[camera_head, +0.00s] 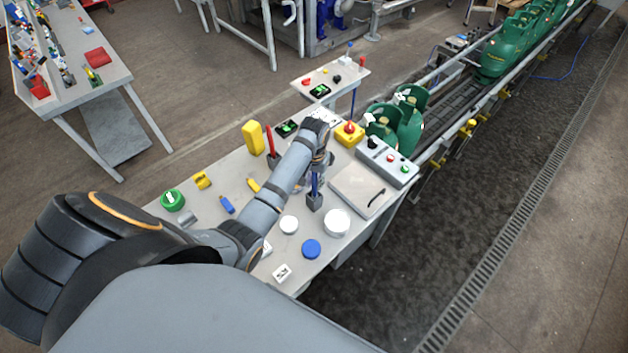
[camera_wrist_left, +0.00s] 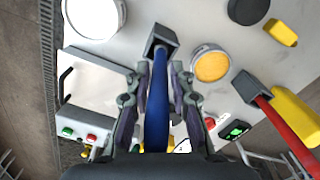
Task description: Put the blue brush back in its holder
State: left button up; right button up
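The blue brush (camera_head: 316,184) stands about upright at the grey holder (camera_head: 314,203) on the workbench. In the left wrist view the blue brush (camera_wrist_left: 157,112) runs between the two fingers of my left gripper (camera_wrist_left: 160,80), which look closed on its handle. Its far end meets the opening of the square grey holder (camera_wrist_left: 160,40); I cannot tell how deep it sits. In the head view my left gripper (camera_head: 318,160) is above the holder, partly hidden by its own wrist. My right gripper is not in view.
A red brush (camera_head: 270,140) stands in another holder (camera_head: 273,161). White and blue round lids (camera_head: 311,249), a grey tray (camera_head: 358,189) and a button box (camera_head: 386,161) lie close by. Green gas cylinders (camera_head: 410,124) stand on the conveyor behind.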

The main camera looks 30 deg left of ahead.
pick_arm(q)
jog(key=shift+o, duration=1.4)
jog(key=shift+w, duration=0.1)
notch_tip(320, 180, up, 8)
jog(key=shift+f, duration=0.25)
jog(key=shift+f, duration=0.15)
